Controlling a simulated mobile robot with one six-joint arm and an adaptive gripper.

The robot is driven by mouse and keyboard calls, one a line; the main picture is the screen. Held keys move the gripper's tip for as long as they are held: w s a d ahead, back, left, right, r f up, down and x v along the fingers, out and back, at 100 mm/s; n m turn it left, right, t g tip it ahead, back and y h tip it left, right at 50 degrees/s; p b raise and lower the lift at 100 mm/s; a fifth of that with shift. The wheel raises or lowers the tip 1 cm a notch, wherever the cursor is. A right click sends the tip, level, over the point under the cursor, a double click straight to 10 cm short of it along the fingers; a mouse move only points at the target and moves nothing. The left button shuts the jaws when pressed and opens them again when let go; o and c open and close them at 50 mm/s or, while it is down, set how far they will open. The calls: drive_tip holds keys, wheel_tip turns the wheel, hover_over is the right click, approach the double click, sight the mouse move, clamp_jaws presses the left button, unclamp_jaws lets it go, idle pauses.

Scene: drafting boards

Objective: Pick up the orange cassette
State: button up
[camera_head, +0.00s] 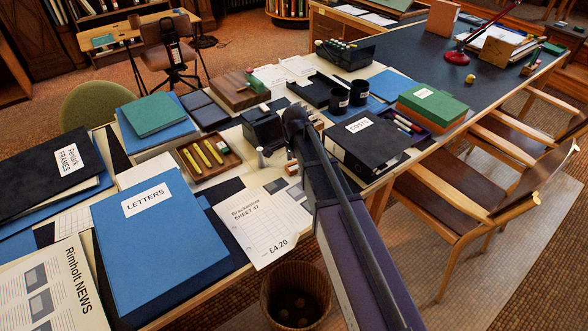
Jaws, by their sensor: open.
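I cannot make out an orange cassette in the head view. My own arm rises from the bottom edge to the middle of the desk and covers part of the desktop there. My gripper cannot be made out; the far end of the arm lies beside a black desk holder (263,129). What lies directly behind the arm is hidden.
The near desk is crowded: a blue LETTERS folder (160,240), a price sheet (262,228), a wooden tray with yellow items (208,158), a black COSTS binder (368,148) and a green box (432,103). A wicker bin (296,294) and wooden chairs (450,185) stand beside it.

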sight(295, 166)
drive_tip(key=c, duration=1.2)
drive_tip(key=shift+c, duration=0.2)
drive_tip(key=shift+r, duration=0.15)
wheel_tip(295, 166, up, 3)
drive_tip(key=p, duration=0.3)
drive_tip(key=s+d, duration=0.1)
drive_tip(key=s, duration=0.4)
drive_tip(key=s+d+r+p, duration=0.1)
drive_tip(key=s, duration=0.4)
drive_tip(key=s+d+p, duration=0.1)
drive_tip(key=s, duration=0.4)
drive_tip(key=shift+s+d+r, duration=0.3)
drive_tip(key=shift+d+r, duration=0.05)
drive_tip(key=shift+d, duration=0.05)
